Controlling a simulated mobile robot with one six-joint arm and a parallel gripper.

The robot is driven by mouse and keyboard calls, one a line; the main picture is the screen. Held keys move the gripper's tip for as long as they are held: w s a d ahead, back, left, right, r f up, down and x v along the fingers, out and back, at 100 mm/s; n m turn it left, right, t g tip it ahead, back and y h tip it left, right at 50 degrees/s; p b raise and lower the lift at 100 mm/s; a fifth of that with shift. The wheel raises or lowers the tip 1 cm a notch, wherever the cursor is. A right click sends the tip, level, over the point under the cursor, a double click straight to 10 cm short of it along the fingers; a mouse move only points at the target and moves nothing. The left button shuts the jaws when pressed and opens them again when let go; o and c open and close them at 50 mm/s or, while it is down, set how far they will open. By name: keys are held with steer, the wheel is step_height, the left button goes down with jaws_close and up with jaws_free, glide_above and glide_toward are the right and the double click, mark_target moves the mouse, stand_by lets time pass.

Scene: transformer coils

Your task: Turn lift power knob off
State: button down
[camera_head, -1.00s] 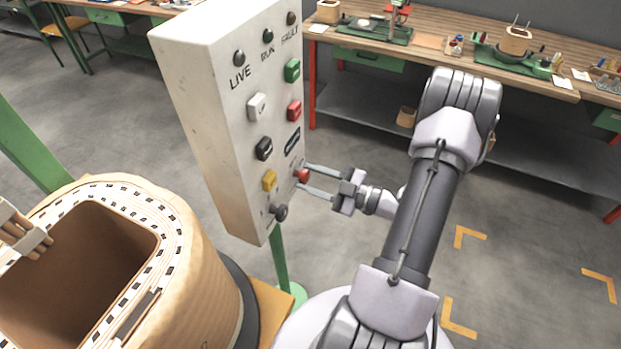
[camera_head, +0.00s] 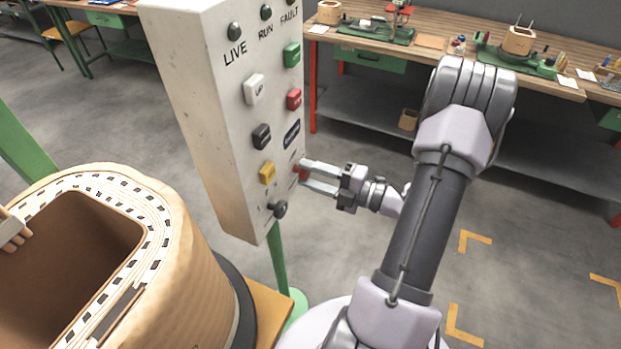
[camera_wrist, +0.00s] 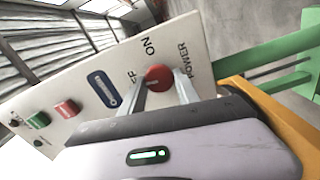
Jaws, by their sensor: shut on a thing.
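The lift power knob is the red round knob (camera_wrist: 158,77) on the control panel, beside the ON and POWER lettering in the wrist view. In the head view the red knob (camera_head: 301,171) sits low on the panel's right side, partly hidden by the fingers. The control panel (camera_head: 226,130) is a pale upright box on a green post. My gripper (camera_head: 305,175) reaches it from the right, with its two fingers closed on opposite sides of the knob. The knob's white mark points down toward my gripper in the wrist view.
A dark knob (camera_head: 280,209) and a yellow button (camera_head: 267,173) sit close by on the panel. A large wound coil (camera_head: 190,260) stands at the lower left. A workbench (camera_head: 450,50) with tools runs along the back. The floor at right is open.

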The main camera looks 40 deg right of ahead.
steer(key=shift+f+n+b, duration=0.15)
steer(key=shift+n+b, duration=0.35)
steer(key=shift+n, duration=0.3)
steer(key=c, duration=0.9)
jaws_free()
steer(key=shift+s, duration=0.1)
steer(key=p+v, duration=0.4)
steer(key=v, duration=1.3)
steer(key=shift+s+d, duration=0.15)
